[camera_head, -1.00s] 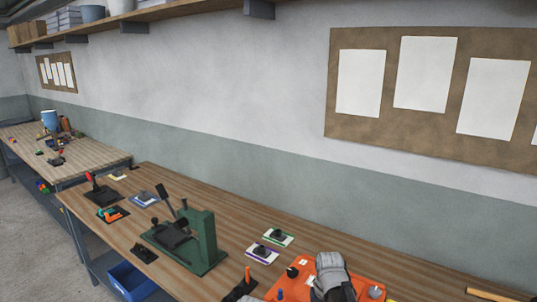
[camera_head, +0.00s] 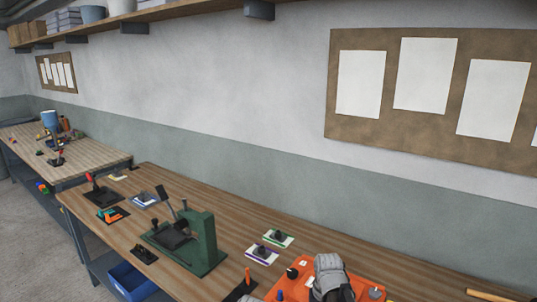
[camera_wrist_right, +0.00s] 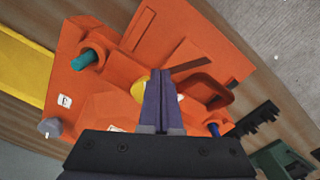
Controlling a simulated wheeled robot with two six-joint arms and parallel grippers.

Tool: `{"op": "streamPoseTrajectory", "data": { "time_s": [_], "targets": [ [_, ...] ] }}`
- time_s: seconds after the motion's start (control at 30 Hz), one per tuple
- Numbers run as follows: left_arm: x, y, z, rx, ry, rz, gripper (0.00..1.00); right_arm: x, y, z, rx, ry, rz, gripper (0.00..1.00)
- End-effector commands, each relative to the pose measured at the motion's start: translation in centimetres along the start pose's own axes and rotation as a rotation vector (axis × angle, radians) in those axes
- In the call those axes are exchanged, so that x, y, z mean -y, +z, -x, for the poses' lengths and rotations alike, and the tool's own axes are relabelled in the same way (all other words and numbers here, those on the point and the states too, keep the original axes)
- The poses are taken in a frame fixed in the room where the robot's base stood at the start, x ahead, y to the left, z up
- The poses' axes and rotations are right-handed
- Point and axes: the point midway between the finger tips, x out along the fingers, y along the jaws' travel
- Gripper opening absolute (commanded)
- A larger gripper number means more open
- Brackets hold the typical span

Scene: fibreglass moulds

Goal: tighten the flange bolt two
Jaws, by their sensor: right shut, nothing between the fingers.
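An orange flange fixture (camera_wrist_right: 112,75) fills the middle of the right wrist view. It also shows at the lower right of the head view (camera_head: 371,292). It carries a teal bolt (camera_wrist_right: 88,58) in a round boss, a blue bolt (camera_wrist_right: 214,129) in another boss, and a yellow part (camera_wrist_right: 138,91) partly behind my fingers. I cannot tell which bolt is number two. My right gripper (camera_wrist_right: 162,73) is shut and empty, its fingertips over the middle of the fixture between the two bolts. Contact cannot be told. My left gripper is not in view.
A green press (camera_head: 205,243) stands left of the fixture on the wooden bench (camera_head: 120,232). A grey knob (camera_wrist_right: 49,127) sits at the fixture's edge. Small parts on cards (camera_head: 277,238) lie behind. A yellow bar (camera_wrist_right: 22,78) lies beside the fixture.

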Motion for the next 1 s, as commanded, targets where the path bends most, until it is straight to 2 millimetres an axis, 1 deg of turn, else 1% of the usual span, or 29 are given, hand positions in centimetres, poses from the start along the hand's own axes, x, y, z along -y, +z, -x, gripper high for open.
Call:
{"op": "streamPoseTrajectory", "data": {
  "time_s": [0.03,0.43,0.5,0.8,0.87,1.0],
  "targets": [
    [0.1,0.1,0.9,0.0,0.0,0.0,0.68,0.0,0.0,0.9,0.0,0.0,0.0,0.0],
    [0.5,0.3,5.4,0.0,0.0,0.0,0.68,0.0,0.1,5.5,0.001,0.0,0.0,0.0],
    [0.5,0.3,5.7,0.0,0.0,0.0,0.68,0.0,0.1,5.7,0.001,0.0,0.0,0.0],
    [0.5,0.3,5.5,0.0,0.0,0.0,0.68,-0.1,0.1,5.5,0.002,0.0,-0.001,0.0],
    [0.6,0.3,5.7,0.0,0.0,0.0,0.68,-0.5,0.0,5.8,0.002,0.0,-0.002,0.0],
    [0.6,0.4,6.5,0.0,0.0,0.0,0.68,-2.5,-0.1,6.5,0.002,0.0,-0.004,0.0]
  ]
}}
